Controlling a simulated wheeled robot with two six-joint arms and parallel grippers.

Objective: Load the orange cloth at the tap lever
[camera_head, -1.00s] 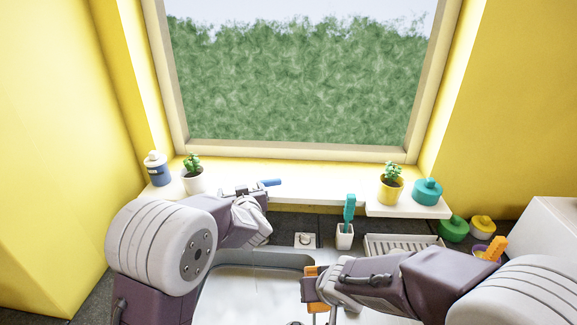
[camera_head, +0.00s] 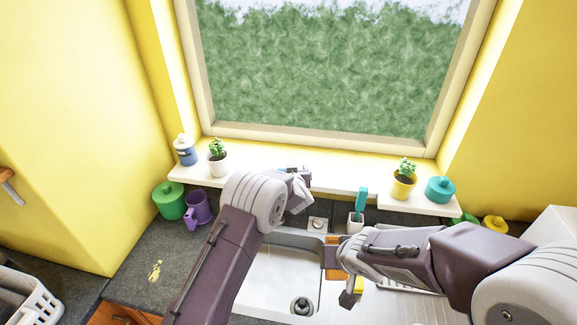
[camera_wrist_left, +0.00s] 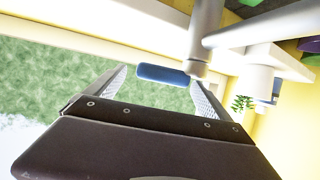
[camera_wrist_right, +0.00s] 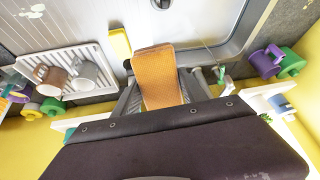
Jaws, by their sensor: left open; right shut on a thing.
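The orange cloth (camera_head: 333,250) hangs from my right gripper (camera_head: 340,262), above the sink's right part. In the right wrist view, the cloth (camera_wrist_right: 157,75) is between the two fingers of my right gripper (camera_wrist_right: 158,92), which is shut on it. The tap's blue lever (camera_wrist_left: 162,73) shows in the left wrist view beside the pale tap body (camera_wrist_left: 204,35). It appears between the fingertips of my open, empty left gripper (camera_wrist_left: 158,84); I cannot tell if it touches them.
The sill holds a blue-and-white jar (camera_head: 185,152), a white-potted plant (camera_head: 217,166), a yellow-potted plant (camera_head: 403,186) and a teal jar (camera_head: 440,189). A brush holder (camera_head: 356,224) stands behind the sink (camera_head: 275,285). A purple mug (camera_head: 198,212) and green jar (camera_head: 169,203) stand left.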

